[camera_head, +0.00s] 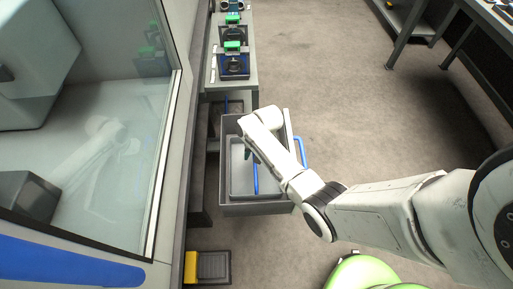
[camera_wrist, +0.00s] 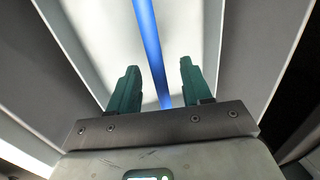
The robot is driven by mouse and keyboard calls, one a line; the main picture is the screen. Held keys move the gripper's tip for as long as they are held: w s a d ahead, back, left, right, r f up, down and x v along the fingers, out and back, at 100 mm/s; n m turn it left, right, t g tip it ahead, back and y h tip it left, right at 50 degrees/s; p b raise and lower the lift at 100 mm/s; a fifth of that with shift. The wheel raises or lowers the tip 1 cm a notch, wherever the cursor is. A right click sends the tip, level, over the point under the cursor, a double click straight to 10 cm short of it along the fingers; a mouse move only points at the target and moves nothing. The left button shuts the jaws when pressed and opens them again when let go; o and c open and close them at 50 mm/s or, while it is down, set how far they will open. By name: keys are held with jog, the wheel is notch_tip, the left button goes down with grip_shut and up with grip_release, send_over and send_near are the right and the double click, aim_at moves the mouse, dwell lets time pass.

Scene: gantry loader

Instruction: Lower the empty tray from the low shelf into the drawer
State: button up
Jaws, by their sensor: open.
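The grey drawer (camera_head: 257,209) stands pulled out, with a blue handle (camera_head: 300,152) on its right side. A lighter grey tray (camera_head: 241,182) with a blue bar (camera_head: 255,179) across it lies within the drawer's walls; it looks empty where it shows. My arm covers part of both. My gripper (camera_wrist: 160,66) is open over the tray. In the wrist view the blue bar runs between and beyond the two green fingers, and they do not close on it. I cannot tell how far above the bar they are.
A bench (camera_head: 231,83) with green-topped devices (camera_head: 234,61) stands behind the drawer. A glass-fronted machine (camera_head: 110,150) is on the left. A yellow and black pedal (camera_head: 208,266) lies on the floor in front. Open floor (camera_head: 345,110) is to the right.

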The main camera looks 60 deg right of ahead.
notch_tip(320, 180, up, 10)
jog(key=s+d+p, duration=0.1)
jog(key=shift+s, duration=0.25)
jog(key=shift+d+r, duration=0.1)
jog(key=shift+r, duration=0.05)
notch_tip(320, 180, up, 7)
jog(key=p, duration=0.8)
dwell(0.5)
